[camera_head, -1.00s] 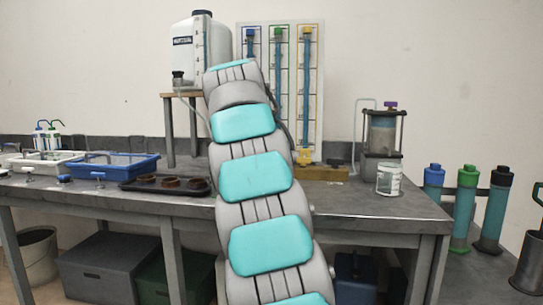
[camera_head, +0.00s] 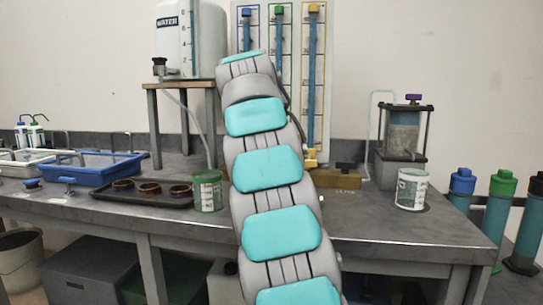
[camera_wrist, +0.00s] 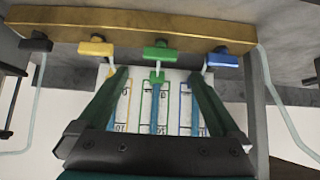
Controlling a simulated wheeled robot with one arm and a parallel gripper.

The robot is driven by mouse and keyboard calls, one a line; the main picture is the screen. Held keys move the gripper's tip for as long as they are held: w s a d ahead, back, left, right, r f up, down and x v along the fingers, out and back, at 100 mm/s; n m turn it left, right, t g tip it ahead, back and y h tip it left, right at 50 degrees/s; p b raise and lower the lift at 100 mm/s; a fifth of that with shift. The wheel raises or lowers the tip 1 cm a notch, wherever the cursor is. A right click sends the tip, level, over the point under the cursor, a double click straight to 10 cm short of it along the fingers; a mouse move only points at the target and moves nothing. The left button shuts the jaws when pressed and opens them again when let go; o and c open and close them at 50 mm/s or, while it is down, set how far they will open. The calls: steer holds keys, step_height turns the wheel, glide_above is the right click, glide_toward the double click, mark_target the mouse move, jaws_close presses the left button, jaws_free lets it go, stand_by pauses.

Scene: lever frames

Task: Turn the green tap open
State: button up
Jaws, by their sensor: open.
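The green tap (camera_wrist: 156,52) shows in the wrist view, with its wide handle on a short stem. It sits in the middle of a row on a wooden bar (camera_wrist: 140,22). A yellow tap (camera_wrist: 95,47) is left of it and a blue tap (camera_wrist: 223,58) right. My gripper (camera_wrist: 160,75) is open, with its two dark fingers spread either side of the green tap's line. The tap lies between and just beyond the fingertips, and I see no contact. In the head view my arm hides the green tap; the yellow tap (camera_head: 310,158) shows beside it.
Three upright tubes on a board (camera_head: 296,60) stand behind my arm. A water tank (camera_head: 190,40) on a stand is to the left. A jar (camera_head: 208,190) is close left of my arm; another jar (camera_head: 411,190) and a clear canister (camera_head: 404,132) are right. Blue tray (camera_head: 100,172) lies left.

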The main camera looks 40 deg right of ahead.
steer(key=x, duration=0.7)
steer(key=shift+d, duration=0.1)
steer(key=shift+c, duration=0.2)
steer(key=c, duration=1.3)
